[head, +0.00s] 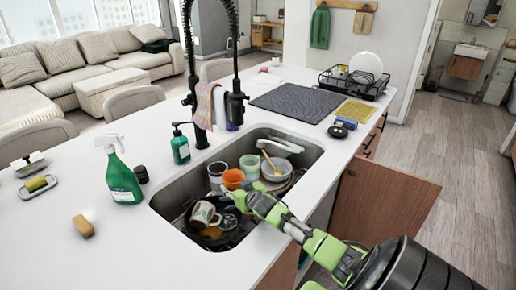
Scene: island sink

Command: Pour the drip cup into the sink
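The sink (164,197) is set in the white island and holds several dishes. An orange cup (233,178) stands among them, beside a pale cup (216,172) and a pale green cup (250,163). A white mug with a dark pattern (204,213) lies tilted at the near left of the basin. I cannot tell which is the drip cup. My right gripper (236,198) is over the basin, just below the orange cup in the picture and right of the mug. Its fingers are small and partly lost against the dishes, so contact is unclear. My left gripper is out of view.
A tall black faucet (188,70) with a cloth rises behind the sink. A green spray bottle (121,178) and soap bottle (180,147) stand left of it. A dark mat (297,102) and dish rack (352,84) lie beyond. A cabinet door (385,208) hangs open at right.

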